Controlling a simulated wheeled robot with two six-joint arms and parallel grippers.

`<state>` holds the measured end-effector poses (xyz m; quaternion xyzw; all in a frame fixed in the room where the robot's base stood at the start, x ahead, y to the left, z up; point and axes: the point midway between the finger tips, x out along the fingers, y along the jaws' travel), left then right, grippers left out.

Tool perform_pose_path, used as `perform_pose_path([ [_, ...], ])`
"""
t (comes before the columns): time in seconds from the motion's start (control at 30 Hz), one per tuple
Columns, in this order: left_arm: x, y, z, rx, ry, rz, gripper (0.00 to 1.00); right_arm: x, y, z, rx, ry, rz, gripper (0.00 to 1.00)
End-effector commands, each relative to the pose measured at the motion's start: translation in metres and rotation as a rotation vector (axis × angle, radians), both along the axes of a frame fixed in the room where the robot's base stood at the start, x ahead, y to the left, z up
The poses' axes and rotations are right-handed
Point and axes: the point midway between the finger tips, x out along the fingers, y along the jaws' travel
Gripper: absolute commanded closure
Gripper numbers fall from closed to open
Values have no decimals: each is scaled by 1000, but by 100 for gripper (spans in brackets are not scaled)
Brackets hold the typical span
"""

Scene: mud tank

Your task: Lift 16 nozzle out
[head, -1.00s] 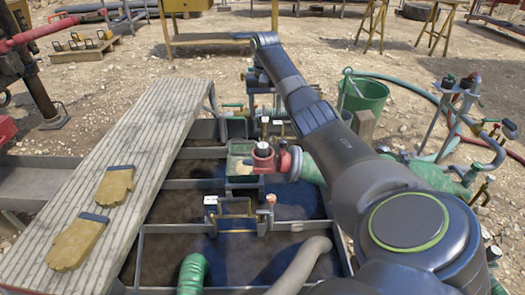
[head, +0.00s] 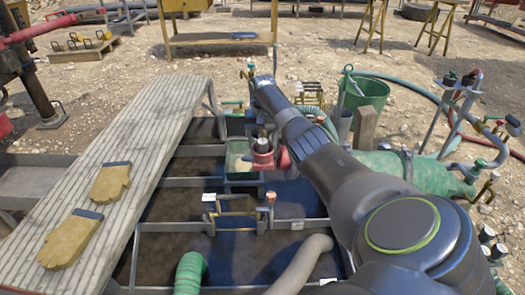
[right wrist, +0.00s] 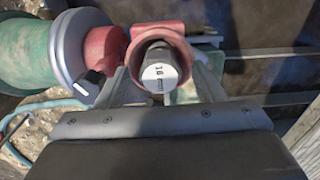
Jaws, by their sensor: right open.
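The 16 nozzle (right wrist: 160,72) shows in the right wrist view as a dark round piece with a pale end face marked 16, sitting inside a red round collar (right wrist: 140,42). The red fitting (head: 264,160) also shows in the head view, beside my right arm's far end. My right gripper (right wrist: 163,84) is open, with one finger on each side of the nozzle. I cannot tell whether the fingers touch it. In the head view my right arm hides part of the gripper and fitting. My left gripper is not in view.
A green cylinder (right wrist: 32,50) with a grey flange adjoins the red fitting on the left. The mud tank's frame bars (head: 175,227) surround dark compartments. A plank walkway (head: 120,150) with two gloves (head: 110,183) lies left. A green bucket (head: 365,97) stands behind my arm.

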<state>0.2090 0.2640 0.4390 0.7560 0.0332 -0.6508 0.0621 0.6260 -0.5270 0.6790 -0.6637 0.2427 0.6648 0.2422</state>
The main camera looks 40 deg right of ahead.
Motion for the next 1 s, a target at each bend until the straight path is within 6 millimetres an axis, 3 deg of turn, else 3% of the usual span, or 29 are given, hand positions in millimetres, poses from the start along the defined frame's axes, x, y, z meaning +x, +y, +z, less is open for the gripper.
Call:
perform_pose_path([
  [0.23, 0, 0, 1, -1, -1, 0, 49, 0, 0, -1, 0, 0, 0, 39],
  [0.6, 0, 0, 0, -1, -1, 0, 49, 0, 0, -1, -1, -1, 0, 87],
  [0.87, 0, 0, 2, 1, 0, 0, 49, 1, 0, 3, -1, -2, 0, 87],
  [1.0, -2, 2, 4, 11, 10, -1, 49, 1, 0, 23, -1, -4, 0, 87],
])
